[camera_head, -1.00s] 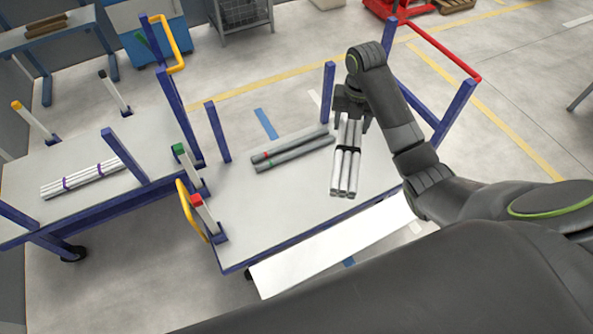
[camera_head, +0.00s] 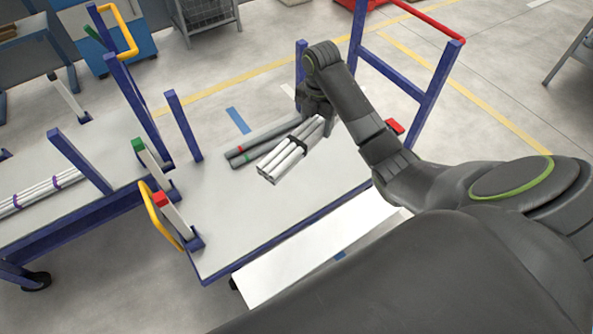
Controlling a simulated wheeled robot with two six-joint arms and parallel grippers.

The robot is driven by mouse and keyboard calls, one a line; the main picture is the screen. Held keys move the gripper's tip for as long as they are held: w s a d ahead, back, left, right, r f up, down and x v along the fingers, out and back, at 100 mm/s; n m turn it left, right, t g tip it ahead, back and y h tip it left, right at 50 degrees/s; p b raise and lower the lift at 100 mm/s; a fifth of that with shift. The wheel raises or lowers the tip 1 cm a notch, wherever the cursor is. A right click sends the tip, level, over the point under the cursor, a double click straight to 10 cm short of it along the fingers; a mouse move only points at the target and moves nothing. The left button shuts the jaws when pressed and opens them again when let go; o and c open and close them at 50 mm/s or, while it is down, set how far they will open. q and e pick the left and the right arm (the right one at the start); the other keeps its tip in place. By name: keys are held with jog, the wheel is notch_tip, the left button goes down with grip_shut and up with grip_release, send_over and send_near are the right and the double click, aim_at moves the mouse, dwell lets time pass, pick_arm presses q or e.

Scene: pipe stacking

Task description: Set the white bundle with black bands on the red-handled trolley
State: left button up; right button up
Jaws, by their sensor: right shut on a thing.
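The white bundle (camera_head: 284,163) of several pipes has a black band and is gripped near its far end by my right gripper (camera_head: 316,110). It lies diagonally in the picture, over the deck of the red-handled trolley (camera_head: 225,215). I cannot tell whether it touches the deck. The trolley has a light grey deck, blue posts and a red handle (camera_head: 432,20) at the far right. The bundle partly covers grey pipes (camera_head: 252,144) with red and green bands, which lie on the same deck. My left gripper is out of view.
A second trolley (camera_head: 85,215) stands at the left with a purple-banded white bundle (camera_head: 40,191). Blue posts and short stakes with green (camera_head: 138,145) and red (camera_head: 160,199) tops rise between the decks. The near part of the red-handled trolley's deck is clear.

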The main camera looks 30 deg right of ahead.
notch_tip(320, 180, down, 8)
jog(key=w+d+m+b, duration=0.1)
jog(key=w+m+b, duration=0.1)
jog(key=m+b, duration=0.65)
pick_arm(q)
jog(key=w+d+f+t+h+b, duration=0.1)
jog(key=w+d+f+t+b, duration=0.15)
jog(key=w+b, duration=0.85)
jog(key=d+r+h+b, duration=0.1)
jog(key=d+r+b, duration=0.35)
jog(key=b, duration=0.75)
pick_arm(e)
jog(key=m, duration=3.1)
send_over(312, 183)
notch_tip(312, 183, down, 26)
jog(key=shift+f, duration=0.1)
jog(key=shift+w+f, duration=0.1)
jog(key=shift+f, duration=0.3)
notch_tip(312, 183, down, 3)
jog(key=shift+f+b, duration=0.1)
jog(key=shift+b, duration=0.45)
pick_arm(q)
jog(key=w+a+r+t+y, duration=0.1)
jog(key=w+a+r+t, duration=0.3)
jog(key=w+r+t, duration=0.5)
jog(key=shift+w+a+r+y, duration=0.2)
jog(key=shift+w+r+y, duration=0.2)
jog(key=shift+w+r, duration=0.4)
